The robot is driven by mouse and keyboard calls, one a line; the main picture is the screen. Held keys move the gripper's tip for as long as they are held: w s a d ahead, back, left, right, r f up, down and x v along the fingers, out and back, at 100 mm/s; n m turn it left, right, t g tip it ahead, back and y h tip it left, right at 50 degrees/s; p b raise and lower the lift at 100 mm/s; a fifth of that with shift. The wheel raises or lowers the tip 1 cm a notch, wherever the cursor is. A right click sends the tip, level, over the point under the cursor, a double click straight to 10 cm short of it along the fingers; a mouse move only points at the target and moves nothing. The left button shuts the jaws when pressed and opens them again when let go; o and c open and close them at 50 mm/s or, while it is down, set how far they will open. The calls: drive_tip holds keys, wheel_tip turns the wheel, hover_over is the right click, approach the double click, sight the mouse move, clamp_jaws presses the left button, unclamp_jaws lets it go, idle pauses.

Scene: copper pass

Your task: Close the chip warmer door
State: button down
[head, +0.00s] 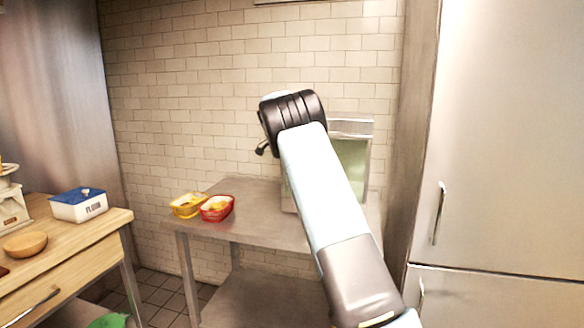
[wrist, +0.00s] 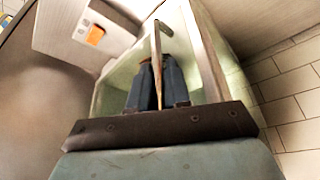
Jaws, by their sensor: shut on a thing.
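The chip warmer (head: 351,127) stands on the steel table, a pale metal case with greenish glass, largely hidden behind my arm in the head view. In the wrist view its pale housing (wrist: 75,28) has an orange switch, with greenish glass walls beside it. My gripper (wrist: 158,66) has its two dark blue fingers close together on a thin upright brownish strip, which looks like the edge or handle of the chip warmer door (wrist: 157,45). How far the door stands open I cannot tell. The fingers are hidden in the head view.
A yellow dish (head: 187,206) and a red dish (head: 217,209) sit on the left of the steel table (head: 250,228). A wooden counter (head: 85,235) with a flour box (head: 79,205) stands at left. A tall steel fridge (head: 505,150) closes off the right.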

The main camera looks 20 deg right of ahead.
drive_tip(key=c, duration=1.4)
unclamp_jaws()
drive_tip(key=shift+d, duration=0.1)
drive_tip(key=shift+c, duration=0.2)
drive_tip(key=shift+w+r, duration=0.1)
drive_tip(key=v, duration=1.3)
drive_tip(key=shift+r, duration=0.25)
